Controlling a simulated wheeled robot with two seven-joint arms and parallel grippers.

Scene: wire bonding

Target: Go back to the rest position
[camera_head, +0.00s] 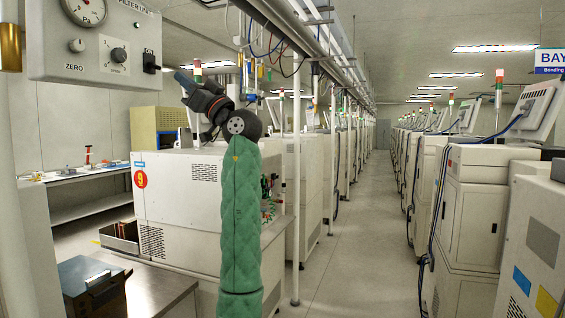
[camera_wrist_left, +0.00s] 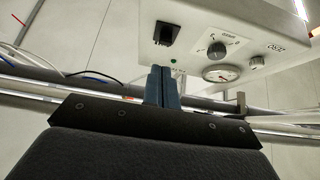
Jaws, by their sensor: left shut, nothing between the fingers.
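My left arm, in a green quilted sleeve, rises through the middle of the head view and bends to the left at its top. My left gripper (camera_head: 181,78) is at the upper left, raised in the air above a white machine and to the right of the grey filter unit panel (camera_head: 120,52). In the left wrist view the two blue-grey fingers of the gripper (camera_wrist_left: 162,76) stand side by side, shut with nothing between them. The same panel (camera_wrist_left: 225,25) shows beyond the fingertips, upside down. My right gripper is not in view.
A white machine (camera_head: 178,190) stands behind my left arm. A dark box (camera_head: 92,287) is on a steel bench at the lower left. Pipes and cables (camera_head: 285,30) run overhead. Rows of machines (camera_head: 470,205) line an aisle (camera_head: 350,230) whose floor is clear.

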